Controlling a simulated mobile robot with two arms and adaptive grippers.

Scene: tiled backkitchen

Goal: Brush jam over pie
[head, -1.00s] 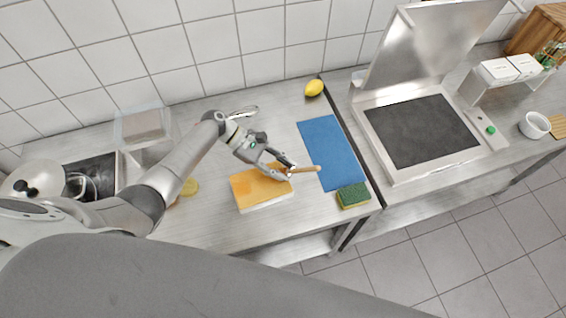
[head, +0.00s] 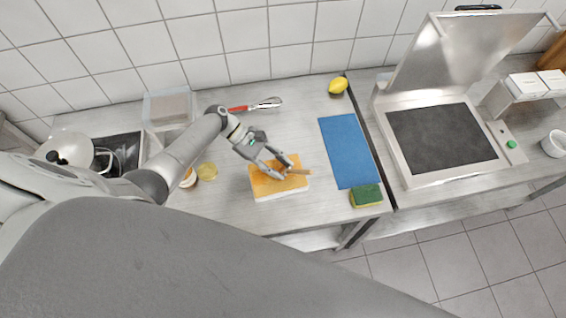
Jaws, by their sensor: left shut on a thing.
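The pie (head: 265,190) is a rectangular slab with an orange-yellow top and a pale side, lying on the metal counter. My left gripper (head: 282,172) is over the far right part of the pie, shut on the brush (head: 300,172). The brush's wooden handle sticks out to the right of the fingers. Its bristles are hidden, so I cannot tell whether they touch the pie. A small round yellow thing (head: 207,171), perhaps the jam, sits left of the pie. An orange and white container (head: 188,178) beside it is partly hidden by my arm. My right gripper is out of view.
A blue mat (head: 348,150) and a green and yellow sponge (head: 366,195) lie right of the pie. A lemon (head: 338,85) and a red-handled tool (head: 255,105) lie behind. An open grill (head: 440,138) stands on the right counter. A clear box (head: 168,107) stands back left.

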